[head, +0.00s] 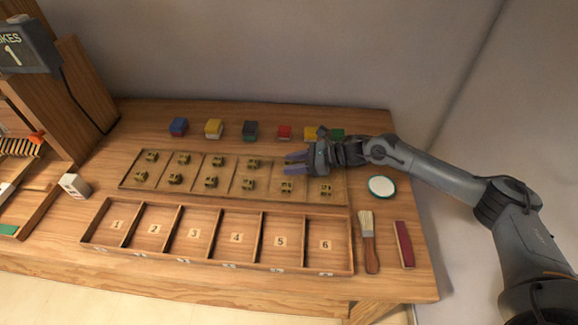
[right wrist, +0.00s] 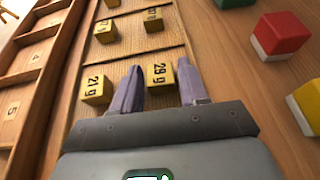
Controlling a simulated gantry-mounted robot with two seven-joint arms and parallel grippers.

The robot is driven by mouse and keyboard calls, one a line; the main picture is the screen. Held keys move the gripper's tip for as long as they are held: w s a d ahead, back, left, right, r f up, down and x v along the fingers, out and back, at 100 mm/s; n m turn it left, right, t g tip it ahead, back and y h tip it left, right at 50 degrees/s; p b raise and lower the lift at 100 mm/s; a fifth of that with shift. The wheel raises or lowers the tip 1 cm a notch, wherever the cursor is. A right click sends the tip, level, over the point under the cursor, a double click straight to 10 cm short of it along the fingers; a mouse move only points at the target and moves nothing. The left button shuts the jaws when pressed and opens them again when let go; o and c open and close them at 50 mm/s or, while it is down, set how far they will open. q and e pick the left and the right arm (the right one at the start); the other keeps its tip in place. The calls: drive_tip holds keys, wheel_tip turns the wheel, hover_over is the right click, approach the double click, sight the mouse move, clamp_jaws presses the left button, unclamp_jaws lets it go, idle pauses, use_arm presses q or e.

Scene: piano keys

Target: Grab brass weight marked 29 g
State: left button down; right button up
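The brass weight marked 29 g (right wrist: 160,76) is a small yellow block in the tray. In the right wrist view it sits between the two purple fingers of my right gripper (right wrist: 165,85), which are apart, with a gap visible at its sides. In the head view my right gripper (head: 297,163) reaches in from the right over the back right part of the weight tray (head: 335,198), and hides what is under it. A weight marked 21 g (right wrist: 92,90) lies just left of the fingers in the right wrist view. My left gripper is not in view.
Several other brass weights (head: 211,182) stand in the tray. Coloured blocks, such as a red one (head: 284,132), line the back. A numbered box (head: 217,247) is in front. A brush (head: 368,240), a dark red bar (head: 403,244) and a round white dish (head: 382,187) lie at the right.

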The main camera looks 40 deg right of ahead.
drive_tip(key=c, duration=0.7)
drive_tip(key=shift+r, duration=0.15)
